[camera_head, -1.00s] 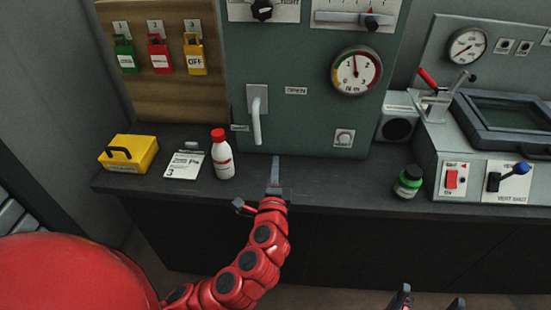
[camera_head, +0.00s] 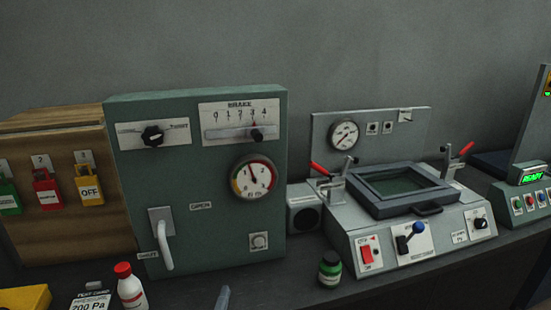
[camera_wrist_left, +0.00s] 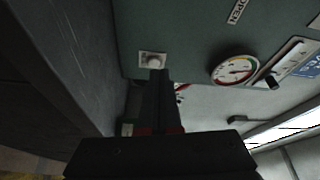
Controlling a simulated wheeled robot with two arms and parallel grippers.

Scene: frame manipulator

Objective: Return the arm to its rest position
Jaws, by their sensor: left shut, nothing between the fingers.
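My left gripper (camera_head: 222,298) shows only as a grey fingertip at the bottom edge of the head view, above the dark bench in front of the green panel. In the left wrist view the gripper (camera_wrist_left: 155,95) is shut and empty, its fingers together, pointing toward the green panel (camera_wrist_left: 185,45). The rest of the left arm is out of the head view. My right gripper is not in view now.
The green panel (camera_head: 130,120) carries a lever (camera_head: 164,245), a slider and a dial (camera_head: 254,177). A white bottle with a red cap (camera_head: 130,288) stands left of the gripper. A green bottle (camera_head: 330,269) and a framed machine (camera_head: 400,190) are to the right.

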